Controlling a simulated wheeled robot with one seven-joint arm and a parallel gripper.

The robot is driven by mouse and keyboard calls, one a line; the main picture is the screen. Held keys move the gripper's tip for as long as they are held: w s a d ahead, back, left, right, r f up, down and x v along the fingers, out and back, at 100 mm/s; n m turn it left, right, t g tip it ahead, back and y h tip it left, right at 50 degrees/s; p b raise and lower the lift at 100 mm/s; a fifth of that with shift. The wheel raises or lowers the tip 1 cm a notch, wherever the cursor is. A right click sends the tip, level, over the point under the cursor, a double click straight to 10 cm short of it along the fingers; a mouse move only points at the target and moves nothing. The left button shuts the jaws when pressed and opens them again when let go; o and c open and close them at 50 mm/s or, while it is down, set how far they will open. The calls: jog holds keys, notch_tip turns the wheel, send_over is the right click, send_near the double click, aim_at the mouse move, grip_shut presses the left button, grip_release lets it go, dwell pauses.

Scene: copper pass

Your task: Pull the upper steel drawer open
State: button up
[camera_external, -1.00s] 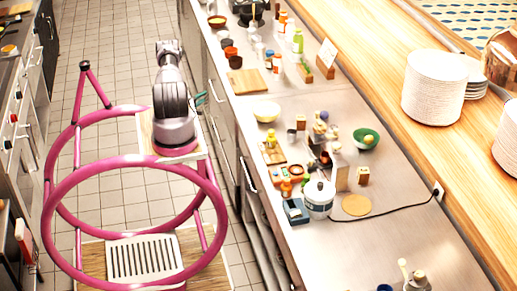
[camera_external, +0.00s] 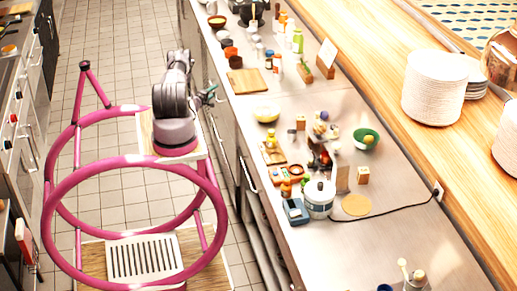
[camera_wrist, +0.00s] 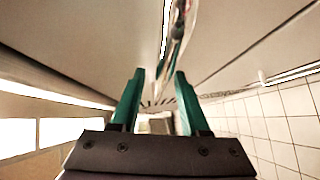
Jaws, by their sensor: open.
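The steel drawer fronts (camera_external: 226,124) form the side of the long counter, facing the aisle. In the external view, my gripper (camera_external: 209,94) is beside these fronts, close to the counter's upper edge. In the wrist view, my gripper (camera_wrist: 158,80) has its two teal fingers apart with nothing clearly held between them. A shiny bar that looks like a handle (camera_wrist: 178,30) runs ahead of the fingertips, nearer the right finger. Pale steel panels (camera_wrist: 250,35) lie on both sides of it. I cannot tell whether the fingers touch the bar. No drawer is visibly pulled out.
The steel countertop (camera_external: 380,245) holds a white pot (camera_external: 318,200), a cutting board (camera_external: 249,82), bottles and bowls. The tiled floor (camera_external: 115,60) of the aisle is clear behind my arm. Another counter (camera_external: 20,110) runs along the far left.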

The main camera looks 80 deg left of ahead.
grip_shut()
dwell(1.4)
